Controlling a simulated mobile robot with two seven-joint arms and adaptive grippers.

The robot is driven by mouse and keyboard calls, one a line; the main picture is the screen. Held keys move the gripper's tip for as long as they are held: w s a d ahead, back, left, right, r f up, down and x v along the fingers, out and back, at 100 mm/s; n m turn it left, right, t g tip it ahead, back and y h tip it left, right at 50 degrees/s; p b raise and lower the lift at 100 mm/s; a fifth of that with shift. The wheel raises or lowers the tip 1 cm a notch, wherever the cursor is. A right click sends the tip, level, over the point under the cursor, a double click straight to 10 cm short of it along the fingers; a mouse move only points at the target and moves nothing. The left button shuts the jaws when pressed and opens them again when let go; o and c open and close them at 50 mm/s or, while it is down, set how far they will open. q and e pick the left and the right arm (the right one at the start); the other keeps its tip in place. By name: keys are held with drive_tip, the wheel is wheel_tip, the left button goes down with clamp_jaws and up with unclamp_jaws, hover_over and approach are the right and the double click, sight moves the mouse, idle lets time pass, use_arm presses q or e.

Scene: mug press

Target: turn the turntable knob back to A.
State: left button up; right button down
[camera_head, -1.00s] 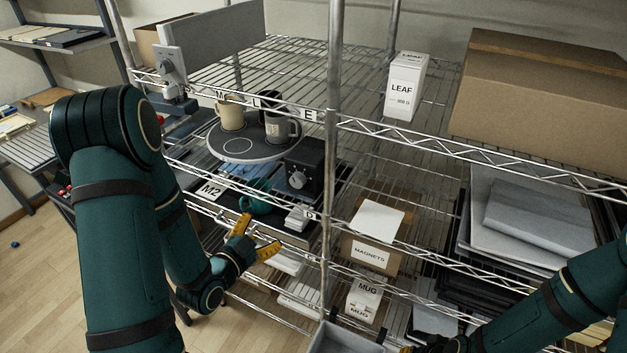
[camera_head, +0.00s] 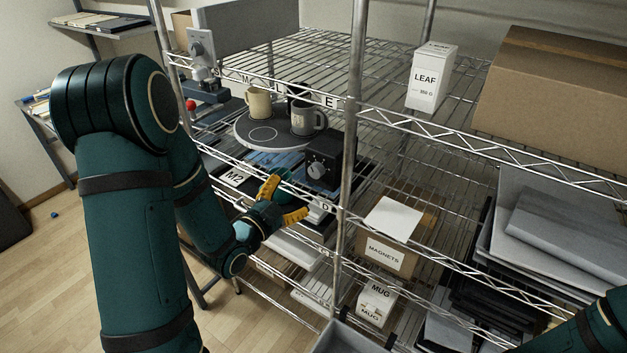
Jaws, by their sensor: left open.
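The turntable (camera_head: 250,139) is a round grey disc on the left rack's middle level, with a cream mug (camera_head: 258,103) and a dark grey mug (camera_head: 305,119) standing on it. A black box below its right side carries a grey knob (camera_head: 317,170) on its front face. The knob's letter marks are too small to read. My left gripper (camera_head: 287,200) has yellow fingers spread apart and is empty. It is in front of the rack, below and left of the knob, apart from it. My right arm shows at the lower right corner; its gripper is out of frame.
A metal rack post (camera_head: 354,130) stands just right of the knob box. A MAGNETS box (camera_head: 390,236) and a MUG box (camera_head: 375,303) sit right of the post. A grey bin (camera_head: 345,342) is at the bottom edge.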

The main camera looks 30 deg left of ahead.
sight(314, 173)
use_arm(q)
drive_tip(key=w, duration=0.3)
drive_tip(key=w+d, duration=0.1)
drive_tip(key=w, duration=0.2)
drive_tip(key=w+p, duration=0.1)
drive_tip(key=w, duration=0.3)
drive_tip(key=shift+d+r, duration=0.1)
drive_tip(key=shift+d, duration=0.15)
drive_tip(key=c, duration=1.2)
